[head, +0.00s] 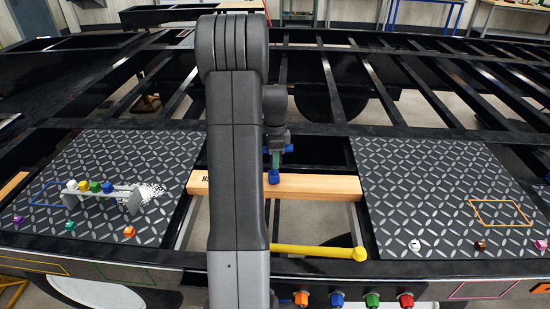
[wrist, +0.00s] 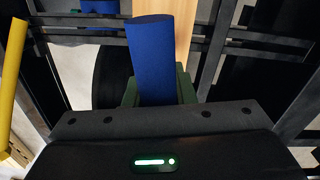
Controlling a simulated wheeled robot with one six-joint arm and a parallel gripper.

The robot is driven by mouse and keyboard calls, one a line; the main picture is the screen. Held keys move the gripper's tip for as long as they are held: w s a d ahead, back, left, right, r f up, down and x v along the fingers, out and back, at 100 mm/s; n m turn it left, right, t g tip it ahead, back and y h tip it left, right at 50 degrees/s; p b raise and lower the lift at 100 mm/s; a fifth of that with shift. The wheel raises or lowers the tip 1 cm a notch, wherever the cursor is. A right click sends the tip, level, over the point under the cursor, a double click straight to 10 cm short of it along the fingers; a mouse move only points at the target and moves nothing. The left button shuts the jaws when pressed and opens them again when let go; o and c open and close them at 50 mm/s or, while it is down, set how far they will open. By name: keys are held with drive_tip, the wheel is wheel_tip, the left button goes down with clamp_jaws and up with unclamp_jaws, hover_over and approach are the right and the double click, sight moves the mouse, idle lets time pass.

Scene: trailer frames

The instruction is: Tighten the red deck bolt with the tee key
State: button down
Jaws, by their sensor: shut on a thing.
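My gripper (head: 275,158) is shut on a blue tool that looks like the tee key (head: 273,177), held over the wooden beam. In the wrist view a thick blue cylinder of the tool (wrist: 155,55) stands out from between the green fingers (wrist: 130,95). A blue part also shows right of the fingers in the head view. Whether its low end touches the beam, I cannot tell. A red bolt-like piece (head: 406,300) sits at the right end of a row on the front rail, well away from my gripper. My arm hides part of the middle.
The wooden beam (head: 325,186) spans the gap between two tread plates (head: 110,160) (head: 425,180). A yellow bar (head: 318,252) lies in front of it. A grey rack (head: 125,205) with coloured pieces stands on the left plate. Small coloured blocks lie along both plates' front edges.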

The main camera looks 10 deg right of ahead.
drive_tip(key=shift+m, duration=0.9)
drive_tip(key=shift+r, duration=0.15)
drive_tip(key=shift+r+p, duration=1.7)
drive_tip(key=shift+r, duration=0.75)
